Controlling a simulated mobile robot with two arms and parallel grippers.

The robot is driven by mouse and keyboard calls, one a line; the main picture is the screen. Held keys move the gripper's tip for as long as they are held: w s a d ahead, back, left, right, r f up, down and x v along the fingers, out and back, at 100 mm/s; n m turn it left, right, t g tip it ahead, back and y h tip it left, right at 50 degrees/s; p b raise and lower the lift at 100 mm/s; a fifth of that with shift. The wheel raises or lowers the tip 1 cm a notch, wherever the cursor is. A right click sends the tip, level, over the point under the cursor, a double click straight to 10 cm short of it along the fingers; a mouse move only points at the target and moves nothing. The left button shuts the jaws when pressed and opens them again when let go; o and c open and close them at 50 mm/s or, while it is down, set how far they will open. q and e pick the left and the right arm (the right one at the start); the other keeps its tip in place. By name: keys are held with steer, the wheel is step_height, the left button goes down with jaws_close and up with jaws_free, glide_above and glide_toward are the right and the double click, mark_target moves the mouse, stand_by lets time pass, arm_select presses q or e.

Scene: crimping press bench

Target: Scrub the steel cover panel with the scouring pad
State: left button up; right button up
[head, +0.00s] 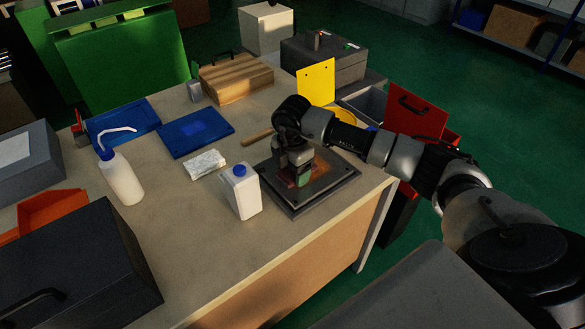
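The steel cover panel (333,182) lies flat on the bench near its right front corner, a dark square plate with bolts at its corners. A reddish-brown patch shows on it beside my gripper. My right gripper (303,176) points down over the middle of the panel. A green scouring pad (304,181) shows at its fingertips, low against the panel. The fingers appear closed on the pad, which hides part of the panel. Whether the pad touches the panel is hard to tell. My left gripper is not in view.
A white bottle with a blue cap (243,192) stands just left of the panel. A white wash bottle (121,178), blue tray (195,132), white packet (204,164) and wooden box (236,78) stand farther left and back. A yellow plate (316,83) stands behind. Bare bench (185,235) lies front left.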

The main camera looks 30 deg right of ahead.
steer(key=shift+r+p, duration=0.4)
stand_by(0.3)
steer(key=shift+c, duration=0.5)
steer(key=c, duration=0.5)
steer(key=shift+f, duration=0.1)
